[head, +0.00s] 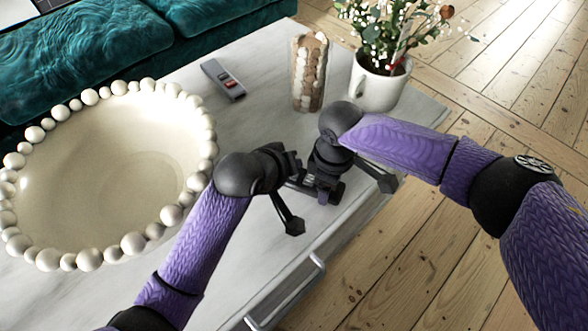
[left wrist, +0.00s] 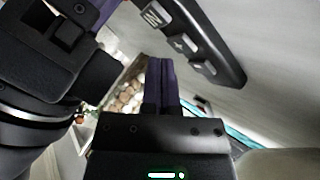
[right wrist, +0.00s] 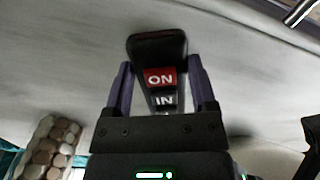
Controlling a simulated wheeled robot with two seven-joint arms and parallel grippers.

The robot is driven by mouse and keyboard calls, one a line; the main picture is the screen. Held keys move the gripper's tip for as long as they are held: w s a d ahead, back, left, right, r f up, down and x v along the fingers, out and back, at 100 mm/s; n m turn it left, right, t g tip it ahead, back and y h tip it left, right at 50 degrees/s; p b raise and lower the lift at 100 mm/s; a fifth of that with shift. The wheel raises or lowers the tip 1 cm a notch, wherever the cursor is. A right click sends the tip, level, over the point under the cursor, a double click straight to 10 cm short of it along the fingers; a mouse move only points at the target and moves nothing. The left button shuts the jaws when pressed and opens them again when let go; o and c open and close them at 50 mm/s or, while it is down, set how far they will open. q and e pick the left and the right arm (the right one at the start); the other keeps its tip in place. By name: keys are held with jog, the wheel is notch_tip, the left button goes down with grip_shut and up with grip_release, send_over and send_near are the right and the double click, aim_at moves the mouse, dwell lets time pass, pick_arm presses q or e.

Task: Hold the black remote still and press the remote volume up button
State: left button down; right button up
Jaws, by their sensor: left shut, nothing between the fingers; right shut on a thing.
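The black remote (right wrist: 157,45) is between the fingers of my right gripper (right wrist: 158,90) in the right wrist view, its red "ON" and dark "IN" buttons showing. The left wrist view shows the same remote (left wrist: 222,48) at the upper right, tilted, with a plus button (left wrist: 183,43) and a minus button (left wrist: 203,68). My left gripper (left wrist: 161,62) is shut and empty, its tips just left of the plus button; contact cannot be told. In the head view, my left gripper (head: 292,165) and right gripper (head: 318,190) meet above the table's front edge, mostly hiding the remote.
A grey remote (head: 228,76) with a red button lies on the white table (head: 262,72). A large beaded bowl (head: 62,150) fills the left. A stone-filled vase (head: 310,70) and a potted plant (head: 378,90) stand behind my grippers. A teal sofa (head: 100,40) is beyond.

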pick_arm(q)
jog(key=shift+f, duration=0.1)
jog(key=shift+f, duration=0.3)
jog(key=shift+f, duration=0.4)
dwell(0.8)
jog(key=shift+r, duration=0.85)
jog(key=shift+r, duration=2.5)
dwell(0.7)
